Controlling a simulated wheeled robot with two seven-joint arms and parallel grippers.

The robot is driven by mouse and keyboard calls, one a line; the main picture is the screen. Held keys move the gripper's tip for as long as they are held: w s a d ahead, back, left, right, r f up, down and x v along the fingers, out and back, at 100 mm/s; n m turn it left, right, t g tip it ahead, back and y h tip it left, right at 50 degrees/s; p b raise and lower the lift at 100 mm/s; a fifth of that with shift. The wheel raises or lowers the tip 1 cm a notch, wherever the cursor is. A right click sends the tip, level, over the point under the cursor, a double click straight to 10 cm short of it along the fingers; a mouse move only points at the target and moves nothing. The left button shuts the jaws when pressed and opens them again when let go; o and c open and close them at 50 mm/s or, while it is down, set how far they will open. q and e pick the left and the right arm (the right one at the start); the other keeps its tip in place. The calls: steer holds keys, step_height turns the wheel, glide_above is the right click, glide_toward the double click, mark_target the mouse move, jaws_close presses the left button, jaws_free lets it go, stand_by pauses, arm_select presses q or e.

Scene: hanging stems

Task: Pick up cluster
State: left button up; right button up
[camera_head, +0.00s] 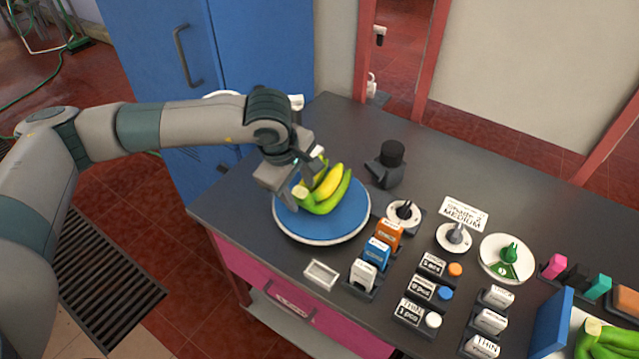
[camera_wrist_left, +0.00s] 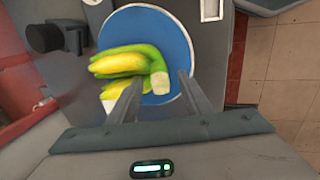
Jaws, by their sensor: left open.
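The cluster, a small bunch of green-yellow bananas (camera_head: 326,190), lies on a round blue plate with a pale rim (camera_head: 345,222) near the left end of the dark table. In the left wrist view the bunch (camera_wrist_left: 125,62) sits ahead of my fingers, with its cut stem end (camera_wrist_left: 160,82) between the fingertip lines. My left gripper (camera_head: 292,182) is open and hangs over the left side of the bunch. It also shows in the left wrist view (camera_wrist_left: 157,88), one finger on each side of the stem. Whether the fingers touch the bunch cannot be told. My right gripper is not in view.
A black-topped device (camera_head: 388,163) stands behind the plate. Another green bunch (camera_head: 605,341) lies at the lower right. The table's back middle is clear.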

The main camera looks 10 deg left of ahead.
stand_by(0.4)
arm_select(q)
jaws_close()
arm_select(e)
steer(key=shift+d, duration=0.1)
arm_select(q)
steer(key=shift+r, duration=0.1)
